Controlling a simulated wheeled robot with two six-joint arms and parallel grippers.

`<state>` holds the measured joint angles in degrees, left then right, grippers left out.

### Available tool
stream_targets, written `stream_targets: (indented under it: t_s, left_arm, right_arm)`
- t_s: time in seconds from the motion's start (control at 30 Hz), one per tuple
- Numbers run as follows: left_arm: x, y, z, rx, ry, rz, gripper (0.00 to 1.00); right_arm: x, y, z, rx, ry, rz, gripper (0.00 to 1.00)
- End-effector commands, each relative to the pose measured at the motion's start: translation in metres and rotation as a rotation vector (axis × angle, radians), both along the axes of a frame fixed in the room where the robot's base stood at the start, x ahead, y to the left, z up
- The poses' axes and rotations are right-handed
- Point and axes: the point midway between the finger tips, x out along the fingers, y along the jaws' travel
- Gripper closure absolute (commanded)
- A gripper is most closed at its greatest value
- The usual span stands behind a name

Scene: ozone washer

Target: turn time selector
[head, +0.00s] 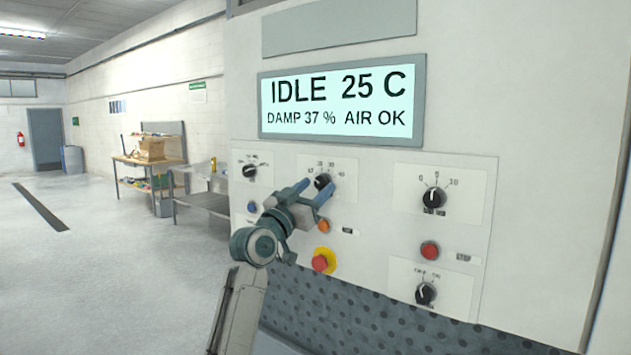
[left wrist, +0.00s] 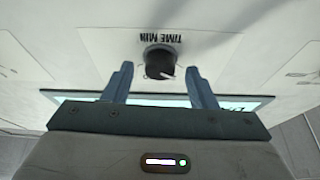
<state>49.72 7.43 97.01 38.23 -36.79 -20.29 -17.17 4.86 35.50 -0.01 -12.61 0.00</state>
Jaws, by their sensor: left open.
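The time selector (head: 322,181) is a black round knob in the middle panel below the display, with numbers around it. In the left wrist view the knob (left wrist: 158,61) shows upside down under the label "TIME MIN", with a white mark at its lower right. My left gripper (head: 318,188) points at this knob, its jaws open. In the left wrist view the two fingers (left wrist: 160,84) stand left and right of the knob with a gap on each side. I cannot tell how far the tips are from the panel. My right gripper is not in view.
The display (head: 341,101) reads "IDLE 25 C, DAMP 37 %, AIR OK". Other black knobs are at left (head: 250,171), right (head: 434,198) and lower right (head: 425,294). A red emergency button (head: 322,261), an orange button (head: 323,226) and a red button (head: 430,250) are nearby.

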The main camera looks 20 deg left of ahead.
Motion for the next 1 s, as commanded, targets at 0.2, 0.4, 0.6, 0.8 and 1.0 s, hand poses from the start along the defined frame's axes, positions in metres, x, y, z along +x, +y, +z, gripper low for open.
stream_targets:
  t_s: [0.2, 0.4, 0.6, 0.8, 1.0]
  left_arm:
    - [0.007, -0.003, 0.002, -0.001, 0.002, -0.002, 0.48]
    - [0.007, -0.003, 0.002, -0.001, 0.001, 0.000, 0.52]
    - [0.007, -0.003, 0.002, -0.001, 0.001, 0.000, 0.91]
    - [0.007, -0.003, 0.001, 0.007, -0.002, 0.000, 0.93]
    - [0.007, -0.002, -0.003, 0.066, -0.026, 0.000, 0.93]
  right_arm:
    - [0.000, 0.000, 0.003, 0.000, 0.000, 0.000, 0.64]
    - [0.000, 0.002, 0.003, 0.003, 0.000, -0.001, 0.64]
    - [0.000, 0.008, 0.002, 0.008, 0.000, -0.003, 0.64]
    - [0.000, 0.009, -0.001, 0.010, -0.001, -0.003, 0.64]
    - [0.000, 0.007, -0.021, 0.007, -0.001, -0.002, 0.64]
